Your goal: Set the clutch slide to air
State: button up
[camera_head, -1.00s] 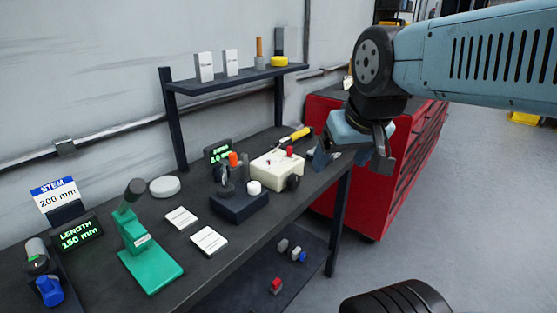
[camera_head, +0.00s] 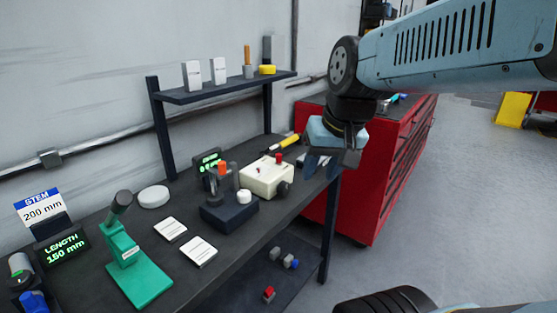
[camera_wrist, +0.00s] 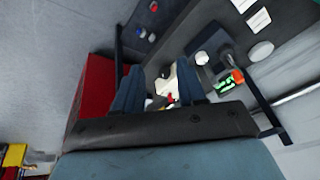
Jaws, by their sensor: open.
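A cream box (camera_head: 266,178) stands on the bench, with a small red piece (camera_head: 278,158) on top and a dark round knob (camera_head: 283,188) on its front. I cannot read any "air" marking or tell for sure which part is the clutch slide. My gripper (camera_head: 317,161) is open and empty, just right of the box near the bench's right end. In the wrist view its two dark blue fingers (camera_wrist: 158,88) stand apart. Part of the cream box (camera_wrist: 169,82) and a red spot (camera_wrist: 169,97) show between them; the fingers hide the rest.
A dark block (camera_head: 228,214) with upright parts stands left of the box, before a green-lit display (camera_head: 208,162). A yellow-handled tool (camera_head: 288,142) lies behind. A green stand (camera_head: 135,268) and white cards (camera_head: 198,252) are farther left. A shelf (camera_head: 225,86) overhangs the back. A red cabinet (camera_head: 365,175) stands right.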

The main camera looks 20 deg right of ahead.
jog(key=w+f+m+g+y, duration=0.1)
jog(key=w+m, duration=0.1)
jog(key=w+f+m+g+y, duration=0.1)
jog(key=w+f+m+y, duration=0.1)
jog(key=w, duration=0.1)
jog(key=w+a+f+m+g+y, duration=0.1)
jog(key=w, duration=0.1)
jog(key=shift+w+a+f+m+y, duration=0.1)
jog(key=shift+w+f+m+y, duration=0.2)
jog(key=shift+m+y, duration=0.1)
grip_shut()
jog(key=w+d+f+m+t+y, duration=0.2)
jog(key=w+d+f+m+y, duration=0.3)
jog(key=w, duration=0.3)
jog(key=w+d+f+m+t+y, duration=0.2)
jog(key=w+d+f+m+y, duration=0.15)
jog(key=w+m, duration=0.4)
jog(key=w+d+f+m+t, duration=0.5)
jog(key=d+m+t, duration=0.1)
jog(key=d, duration=0.4)
jog(key=shift+d, duration=0.25)
jog(key=shift+w, duration=0.1)
